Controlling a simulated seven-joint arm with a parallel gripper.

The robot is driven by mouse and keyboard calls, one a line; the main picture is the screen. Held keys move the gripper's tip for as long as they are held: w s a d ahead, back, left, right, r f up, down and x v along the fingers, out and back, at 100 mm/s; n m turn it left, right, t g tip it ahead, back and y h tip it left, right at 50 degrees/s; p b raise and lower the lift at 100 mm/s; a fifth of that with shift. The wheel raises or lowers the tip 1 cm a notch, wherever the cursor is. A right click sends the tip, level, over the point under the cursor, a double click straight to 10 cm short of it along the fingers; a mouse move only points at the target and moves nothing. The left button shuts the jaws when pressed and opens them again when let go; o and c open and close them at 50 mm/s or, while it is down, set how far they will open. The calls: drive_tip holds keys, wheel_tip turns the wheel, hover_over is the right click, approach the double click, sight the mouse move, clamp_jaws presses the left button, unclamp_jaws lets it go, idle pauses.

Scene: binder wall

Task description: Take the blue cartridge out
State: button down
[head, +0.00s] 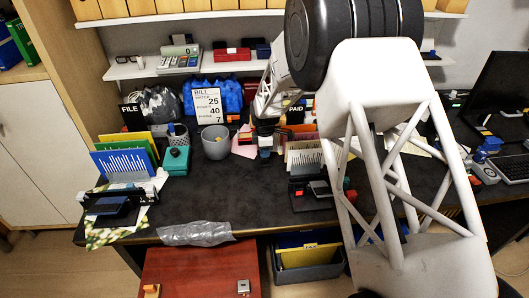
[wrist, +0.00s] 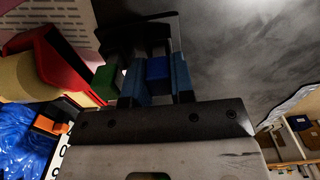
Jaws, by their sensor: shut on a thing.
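The blue cartridge (wrist: 157,70) shows in the wrist view as a small deep-blue block between the two blue-grey fingers of my gripper (wrist: 158,84). My gripper is shut on it. A black part (wrist: 138,35) lies just beyond the fingertips; I cannot tell whether the cartridge is still seated in it. In the head view my gripper (head: 265,146) points down over the dark desk, right of the grey cup. The cartridge cannot be made out clearly there.
A green block (wrist: 103,82) and a red and yellow item (wrist: 62,65) are close left of the fingers in the wrist view. In the head view, a grey cup (head: 215,142), a card rack (head: 304,160) and a PAID sign (head: 296,108) surround my gripper. The desk's front middle (head: 235,200) is clear.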

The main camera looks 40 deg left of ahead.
drive_tip(key=shift+r, duration=0.15)
drive_tip(key=shift+r, duration=0.55)
drive_tip(key=shift+s+d+r, duration=0.1)
drive_tip(key=shift+d+r, duration=0.05)
drive_tip(key=shift+r, duration=0.45)
drive_tip(key=shift+s+d+r, duration=0.1)
drive_tip(key=shift+r, duration=0.45)
drive_tip(key=s+d+r, duration=0.1)
drive_tip(key=s+d, duration=0.9)
drive_tip(key=d, duration=0.1)
drive_tip(key=shift+d+r, duration=0.15)
drive_tip(key=shift+d, duration=0.15)
